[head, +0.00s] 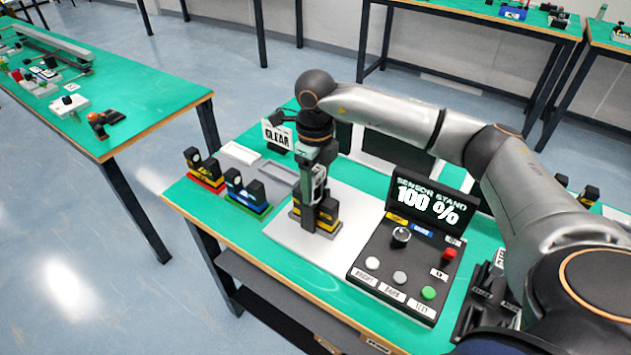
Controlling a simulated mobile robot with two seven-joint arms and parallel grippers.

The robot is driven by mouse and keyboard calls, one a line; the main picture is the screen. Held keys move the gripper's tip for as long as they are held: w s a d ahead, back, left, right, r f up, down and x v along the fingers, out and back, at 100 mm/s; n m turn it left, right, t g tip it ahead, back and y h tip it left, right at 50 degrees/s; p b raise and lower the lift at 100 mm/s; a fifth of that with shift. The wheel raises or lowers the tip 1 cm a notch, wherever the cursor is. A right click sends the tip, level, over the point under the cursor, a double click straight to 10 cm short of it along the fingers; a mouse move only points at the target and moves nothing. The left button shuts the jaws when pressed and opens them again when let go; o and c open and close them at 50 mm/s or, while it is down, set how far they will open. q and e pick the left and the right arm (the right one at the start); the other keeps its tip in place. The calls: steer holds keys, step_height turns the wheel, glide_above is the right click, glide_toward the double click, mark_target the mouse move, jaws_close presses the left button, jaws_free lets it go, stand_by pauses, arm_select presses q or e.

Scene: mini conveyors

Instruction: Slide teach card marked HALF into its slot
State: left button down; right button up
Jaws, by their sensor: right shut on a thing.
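My right gripper (313,183) hangs over the black-and-yellow fork sensor (327,215) on the pale grey plate. It is shut on a thin, pale piece that looks like a card seen nearly edge-on. No marking can be read on it, so I cannot tell if it is HALF. The fingers hide much of the sensor's middle, so I cannot tell how deep the piece sits in the slot. The sensor stand (397,264) has a screen (432,203) reading "SENSOR STAND 100 %". My left gripper is not in view.
A white CLEAR sign (278,135) stands behind the gripper. A red-based sensor (206,172) and a green-based sensor (247,193) are to the left. A black rack with labelled pieces (484,291) is at the right, near my arm. The green front strip is clear.

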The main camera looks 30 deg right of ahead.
steer(key=shift+f, duration=0.45)
steer(key=o, duration=1.4)
steer(key=shift+o, duration=0.2)
steer(key=shift+r, duration=0.1)
step_height(320, 180, up, 12)
steer(key=shift+r+b, duration=0.15)
steer(key=shift+b, duration=0.25)
